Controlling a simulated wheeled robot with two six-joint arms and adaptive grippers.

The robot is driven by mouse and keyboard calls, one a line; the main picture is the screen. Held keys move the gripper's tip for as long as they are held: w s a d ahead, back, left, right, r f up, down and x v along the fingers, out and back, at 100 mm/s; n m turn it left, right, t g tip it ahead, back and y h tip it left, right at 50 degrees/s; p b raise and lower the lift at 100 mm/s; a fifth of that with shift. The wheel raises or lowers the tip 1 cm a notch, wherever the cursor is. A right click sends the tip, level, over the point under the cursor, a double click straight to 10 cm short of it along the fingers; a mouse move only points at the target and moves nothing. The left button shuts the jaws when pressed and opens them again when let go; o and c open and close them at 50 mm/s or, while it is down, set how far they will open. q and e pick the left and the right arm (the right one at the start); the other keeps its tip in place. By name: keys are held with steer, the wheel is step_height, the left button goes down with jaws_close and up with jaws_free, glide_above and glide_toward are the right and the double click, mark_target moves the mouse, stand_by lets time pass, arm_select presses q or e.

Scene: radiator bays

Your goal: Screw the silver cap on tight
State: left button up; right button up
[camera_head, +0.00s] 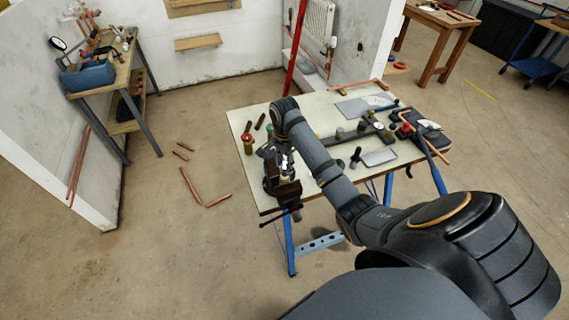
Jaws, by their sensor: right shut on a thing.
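My right arm reaches in from the lower right over the workbench, and its right gripper (287,165) points down at the bench's left front corner. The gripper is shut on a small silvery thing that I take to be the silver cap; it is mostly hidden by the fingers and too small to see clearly. Just below the gripper is a dark vise (284,190) on the bench edge. I cannot tell how the cap sits on what is under it. My left gripper is out of view.
Copper pieces (190,185) lie on the floor at left. A side table (118,80) stands by the left wall.

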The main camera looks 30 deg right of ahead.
steer(key=shift+f, duration=1.1)
stand_by(0.3)
steer(key=o, duration=1.2)
steer(key=shift+o, duration=0.2)
steer(key=shift+r, duration=0.1)
